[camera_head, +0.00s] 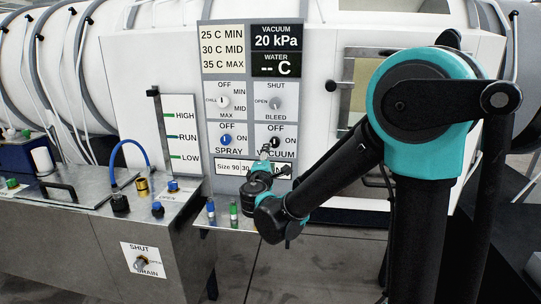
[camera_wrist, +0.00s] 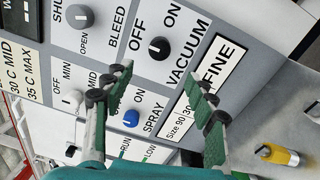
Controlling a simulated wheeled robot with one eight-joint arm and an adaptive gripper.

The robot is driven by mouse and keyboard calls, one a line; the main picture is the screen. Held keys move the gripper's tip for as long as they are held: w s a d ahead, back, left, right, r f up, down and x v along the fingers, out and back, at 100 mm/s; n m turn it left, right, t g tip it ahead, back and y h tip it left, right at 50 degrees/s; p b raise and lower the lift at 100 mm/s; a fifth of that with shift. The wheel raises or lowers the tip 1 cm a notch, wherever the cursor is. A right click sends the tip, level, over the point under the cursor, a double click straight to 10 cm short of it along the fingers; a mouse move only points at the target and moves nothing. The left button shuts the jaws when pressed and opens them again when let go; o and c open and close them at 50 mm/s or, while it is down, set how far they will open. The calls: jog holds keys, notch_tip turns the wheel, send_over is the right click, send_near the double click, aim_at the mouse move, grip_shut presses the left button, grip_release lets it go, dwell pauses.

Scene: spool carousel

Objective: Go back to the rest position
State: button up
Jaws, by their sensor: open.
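My gripper (camera_head: 268,165) is in front of the lower part of the grey control panel (camera_head: 245,187), at the end of my extended arm. In the wrist view my gripper (camera_wrist: 164,74) is open, with two green-padded fingers apart and nothing between them. The black VACUUM knob (camera_wrist: 159,48) is just beyond the fingertips, apart from them as far as I can see. The blue SPRAY knob (camera_wrist: 131,118) shows between the fingers. In the head view my gripper covers part of the VACUUM label and the size label.
The display (camera_head: 277,50) reads 20 kPa, with dashes for water. A small shelf with several coloured vials (camera_head: 234,214) is under the panel. A steel tank (camera_head: 90,235) with a blue hose (camera_head: 130,146) stands left.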

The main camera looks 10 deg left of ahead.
dwell(0.3)
jog(key=s+d+f+m+g+h, duration=0.1)
jog(key=d+f+m+g+h, duration=0.2)
jog(key=d, duration=0.7)
jog(key=s+d+f+m+g+h, duration=0.1)
jog(key=d+f+m+g, duration=0.1)
jog(key=d+f+m, duration=0.5)
jog(key=s+d+f+m+g, duration=0.3)
jog(key=s+d+f+g, duration=0.3)
jog(key=s+d, duration=0.55)
jog(key=s+d+f+m+g+y, duration=0.1)
jog(key=s+f+m+g+y, duration=0.2)
jog(key=s, duration=0.9)
notch_tip(320, 180, down, 6)
jog(key=m+y, duration=0.1)
jog(key=m, duration=0.2)
jog(key=shift+r+m+y, duration=0.25)
jog(key=shift+m+y, duration=0.05)
